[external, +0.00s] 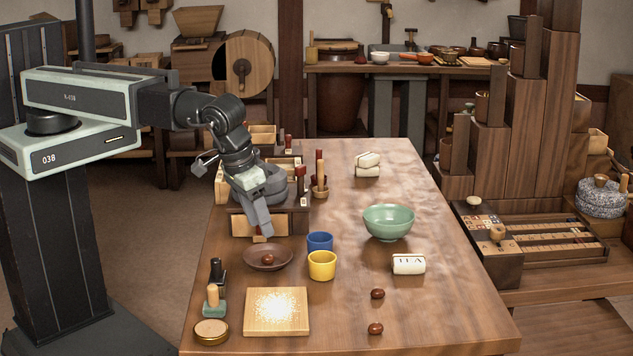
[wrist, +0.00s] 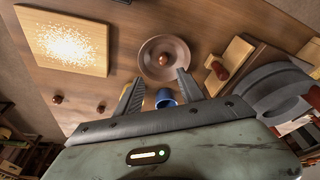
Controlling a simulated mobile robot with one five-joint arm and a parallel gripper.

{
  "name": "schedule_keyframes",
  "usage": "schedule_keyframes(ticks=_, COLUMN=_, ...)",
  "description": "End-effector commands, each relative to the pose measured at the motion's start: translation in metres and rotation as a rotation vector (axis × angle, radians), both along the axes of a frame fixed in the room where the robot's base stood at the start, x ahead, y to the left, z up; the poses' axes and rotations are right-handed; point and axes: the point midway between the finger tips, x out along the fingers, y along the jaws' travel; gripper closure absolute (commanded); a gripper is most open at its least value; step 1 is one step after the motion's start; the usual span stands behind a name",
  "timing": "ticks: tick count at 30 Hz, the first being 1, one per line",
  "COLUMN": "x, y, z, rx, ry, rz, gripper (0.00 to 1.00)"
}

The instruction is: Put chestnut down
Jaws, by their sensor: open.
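A chestnut (external: 268,259) lies in a shallow brown dish (external: 284,265) on the wooden table. It also shows in the wrist view (wrist: 164,59), inside the dish (wrist: 150,73), beyond my fingertips. My gripper (external: 264,234) is above the table by the dish, pointing down. In the wrist view its two fingers (wrist: 160,76) are apart with nothing held between them. Two more chestnuts, one (external: 377,293) behind the other (external: 375,328), lie on the bare table to the right.
A blue cup (external: 320,241) and a yellow cup (external: 322,266) stand just right of the dish. A floured board (external: 276,312) lies in front, with small bottles (external: 216,272) to its left. A green bowl (external: 389,222) and a TEA packet (external: 409,264) stand farther right.

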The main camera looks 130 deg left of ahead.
Motion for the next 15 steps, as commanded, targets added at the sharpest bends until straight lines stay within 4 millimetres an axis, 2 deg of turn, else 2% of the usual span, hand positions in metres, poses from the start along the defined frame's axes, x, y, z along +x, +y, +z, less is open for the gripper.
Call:
schedule_keyframes(ticks=1, x=0.0, y=-0.022, z=0.003, rx=-0.003, ry=0.0, rz=-0.034, gripper=0.54)
schedule_keyframes(ticks=2, x=-0.002, y=-0.037, z=0.003, rx=-0.011, ry=0.0, rz=-0.053, gripper=0.54)
schedule_keyframes(ticks=4, x=-0.013, y=-0.074, z=0.004, rx=-0.04, ry=0.018, rz=-0.146, gripper=0.54)
schedule_keyframes(ticks=6, x=-0.03, y=-0.111, z=0.003, rx=-0.075, ry=0.062, rz=-0.329, gripper=0.54)
schedule_keyframes(ticks=9, x=-0.054, y=-0.149, z=0.002, rx=-0.121, ry=0.127, rz=-0.624, gripper=0.54)
schedule_keyframes(ticks=12, x=-0.074, y=-0.168, z=0.001, rx=-0.158, ry=0.176, rz=-0.894, gripper=0.54)
schedule_keyframes(ticks=15, x=-0.084, y=-0.175, z=0.0, rx=-0.179, ry=0.206, rz=-1.109, gripper=0.54)
